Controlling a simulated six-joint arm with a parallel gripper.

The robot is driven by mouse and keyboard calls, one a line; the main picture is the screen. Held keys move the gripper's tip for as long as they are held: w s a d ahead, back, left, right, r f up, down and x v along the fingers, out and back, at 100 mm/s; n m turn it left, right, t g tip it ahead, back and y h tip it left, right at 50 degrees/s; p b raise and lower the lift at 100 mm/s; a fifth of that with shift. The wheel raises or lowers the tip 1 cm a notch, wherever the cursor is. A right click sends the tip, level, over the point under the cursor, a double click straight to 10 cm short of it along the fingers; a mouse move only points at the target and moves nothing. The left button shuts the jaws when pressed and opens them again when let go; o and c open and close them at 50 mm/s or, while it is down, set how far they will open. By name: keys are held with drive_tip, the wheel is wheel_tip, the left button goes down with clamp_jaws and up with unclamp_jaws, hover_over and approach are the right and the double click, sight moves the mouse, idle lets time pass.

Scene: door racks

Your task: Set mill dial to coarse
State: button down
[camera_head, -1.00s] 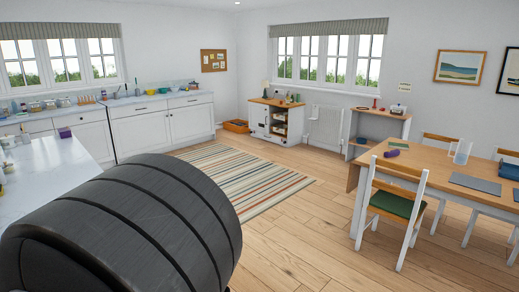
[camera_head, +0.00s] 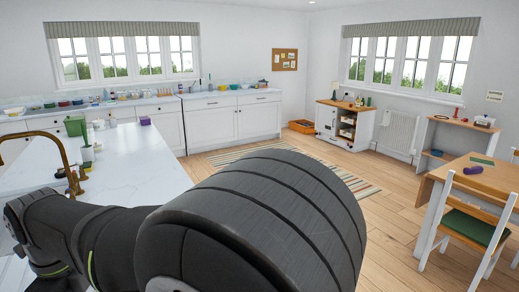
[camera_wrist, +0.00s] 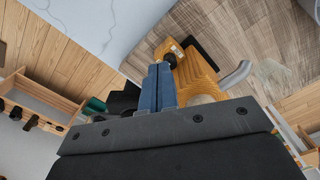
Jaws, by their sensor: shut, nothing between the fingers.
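My gripper (camera_wrist: 159,70) shows in the wrist view with its two blue fingers together and nothing between them. I cannot tell whether this is the mill, and I can make out no dial marking. The gripper partly hides it, and I cannot tell whether they touch. In the head view my dark arm fills the lower middle and the gripper is not visible.
A white marble worktop (camera_head: 150,165) with a brass tap (camera_head: 70,165) lies left of my arm. A wooden table (camera_head: 485,175) and a chair (camera_head: 470,220) stand at the right. Open floor (camera_head: 395,205) lies between. The wrist view shows a wooden rack (camera_wrist: 45,97) at left.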

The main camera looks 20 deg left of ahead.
drive_tip(key=shift+a+f+n+t+h, duration=0.1)
drive_tip(key=shift+f+n+t+h, duration=0.4)
drive_tip(key=shift+f+n, duration=1.05)
drive_tip(key=shift+a+f+n+t+h, duration=0.1)
drive_tip(key=shift+f+n+t+h, duration=0.4)
drive_tip(key=shift+f+n, duration=1)
drive_tip(key=shift+w+d, duration=0.3)
drive_tip(key=shift+d, duration=0.3)
drive_tip(key=shift+s+d, duration=0.3)
drive_tip(key=shift+d, duration=0.05)
drive_tip(key=shift+s+a, duration=0.1)
drive_tip(key=shift+s, duration=0.05)
drive_tip(key=shift+s+a, duration=0.15)
drive_tip(key=shift+s, duration=0.05)
drive_tip(key=shift+r, duration=3)
